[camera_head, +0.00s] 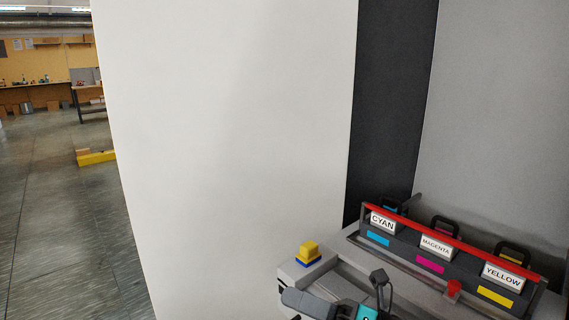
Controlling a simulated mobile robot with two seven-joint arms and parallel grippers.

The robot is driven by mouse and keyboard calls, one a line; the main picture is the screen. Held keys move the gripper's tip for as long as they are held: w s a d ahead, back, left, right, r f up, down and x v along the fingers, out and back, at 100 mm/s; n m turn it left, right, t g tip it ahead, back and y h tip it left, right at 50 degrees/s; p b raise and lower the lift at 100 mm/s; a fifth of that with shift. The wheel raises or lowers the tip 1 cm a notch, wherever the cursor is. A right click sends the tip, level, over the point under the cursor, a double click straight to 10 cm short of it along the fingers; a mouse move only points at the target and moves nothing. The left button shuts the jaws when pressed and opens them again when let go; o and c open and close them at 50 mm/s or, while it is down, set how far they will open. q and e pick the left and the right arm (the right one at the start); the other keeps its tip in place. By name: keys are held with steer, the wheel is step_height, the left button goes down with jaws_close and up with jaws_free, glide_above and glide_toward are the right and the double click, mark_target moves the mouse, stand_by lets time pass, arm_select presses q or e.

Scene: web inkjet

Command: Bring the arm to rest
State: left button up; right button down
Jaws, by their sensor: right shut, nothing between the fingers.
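My right gripper (310,302) seems to be the dark grey rounded shape at the bottom edge, right of the middle. It is shut and holds nothing; most of it and its arm are cut off by the frame. It is in front of the grey unit's ledge; I cannot tell whether it touches anything. Right beside it are a cyan piece (367,312) with a white mark and an upright dark loop (380,283). My left gripper is out of view.
A rack (440,250) with a red bar holds dark-handled cartridges labelled CYAN, MAGENTA and YELLOW. A red knob (453,288) is on its front. A yellow block on a blue base (308,252) sits on the ledge. A large white panel (225,130) stands left; open floor (55,220) lies beyond.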

steer(key=d+f+m+t+h+p, duration=0.1)
steer(key=d+f+m+t+h, duration=0.25)
steer(key=m, duration=0.45)
steer(key=s+d+f+m+t+h+p, duration=0.15)
steer(key=m+t+h, duration=0.3)
steer(key=m, duration=0.45)
steer(key=w+d+f+m+t+h, duration=0.1)
steer(key=d+f+m+t+h, duration=0.25)
steer(key=m, duration=0.45)
arm_select(q)
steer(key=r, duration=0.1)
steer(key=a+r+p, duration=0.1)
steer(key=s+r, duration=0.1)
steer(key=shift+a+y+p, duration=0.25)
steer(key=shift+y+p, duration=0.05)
steer(key=shift+p, duration=0.1)
arm_select(e)
steer(key=s+d+f+m+g+h, duration=0.3)
steer(key=s+f+m, duration=0.3)
steer(key=s+d+f+m+g+h, duration=0.3)
steer(key=s+f+m+h, duration=0.1)
steer(key=s+f+m, duration=0.2)
steer(key=shift+s+d+f, duration=0.4)
steer(key=shift+s+f, duration=0.05)
steer(key=shift+s, duration=0.15)
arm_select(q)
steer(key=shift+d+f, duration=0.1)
arm_select(e)
steer(key=shift+g, duration=0.25)
